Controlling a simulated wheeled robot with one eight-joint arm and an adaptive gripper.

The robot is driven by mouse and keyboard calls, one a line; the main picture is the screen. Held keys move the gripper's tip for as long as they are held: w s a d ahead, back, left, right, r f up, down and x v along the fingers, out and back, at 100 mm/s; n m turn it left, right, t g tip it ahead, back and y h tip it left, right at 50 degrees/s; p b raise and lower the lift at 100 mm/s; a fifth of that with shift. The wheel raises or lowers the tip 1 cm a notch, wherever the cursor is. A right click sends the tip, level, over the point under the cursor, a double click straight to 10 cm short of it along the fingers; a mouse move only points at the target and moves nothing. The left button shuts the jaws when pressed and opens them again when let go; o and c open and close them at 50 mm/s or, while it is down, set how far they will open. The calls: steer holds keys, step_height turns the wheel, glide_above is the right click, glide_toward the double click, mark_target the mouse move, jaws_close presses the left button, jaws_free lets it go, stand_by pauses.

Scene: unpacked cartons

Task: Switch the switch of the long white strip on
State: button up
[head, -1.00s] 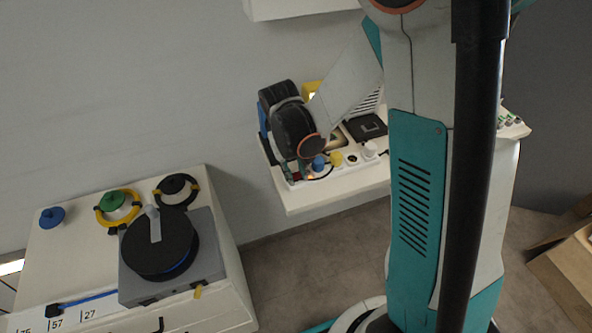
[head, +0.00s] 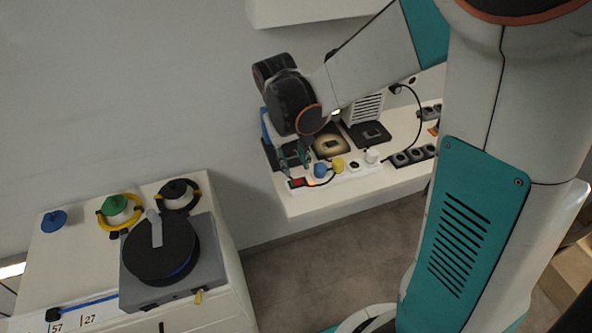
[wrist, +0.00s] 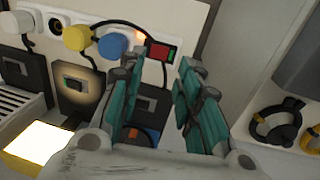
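The long white strip (head: 349,176) lies along the front edge of a white shelf, with a blue plug (head: 320,170), a yellow plug (head: 338,164) and a white plug (head: 371,156) in it. Its switch (head: 297,182) is at the left end. In the wrist view the switch (wrist: 162,51) shows a red part and a green part in a dark frame; an orange glow is beside it. I cannot tell its rocker position. My gripper (wrist: 160,68) has its two teal fingers apart with nothing between them; the fingertips are just short of the switch. It also shows in the head view (head: 290,157).
Black sockets (head: 410,155) sit farther right on the shelf. Dark square plates, one with a lit ring (head: 331,143), lie behind the strip. A black cable (head: 419,115) loops there. A white cabinet (head: 75,255) with a grey box (head: 200,285) and cable rings stands at left.

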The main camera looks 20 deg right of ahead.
steer(key=shift+a+r, duration=0.15)
steer(key=shift+r, duration=1)
steer(key=shift+a+r, duration=0.15)
steer(key=shift+r, duration=0.95)
steer(key=s+d+r+t+y, duration=0.1)
steer(key=s+r+t, duration=0.6)
steer(key=s, duration=0.7)
steer(key=shift+s+d+r+y, duration=0.25)
steer(key=shift+d+r+y, duration=0.05)
steer(key=shift+d+r, duration=0.35)
steer(key=shift+c, duration=0.3)
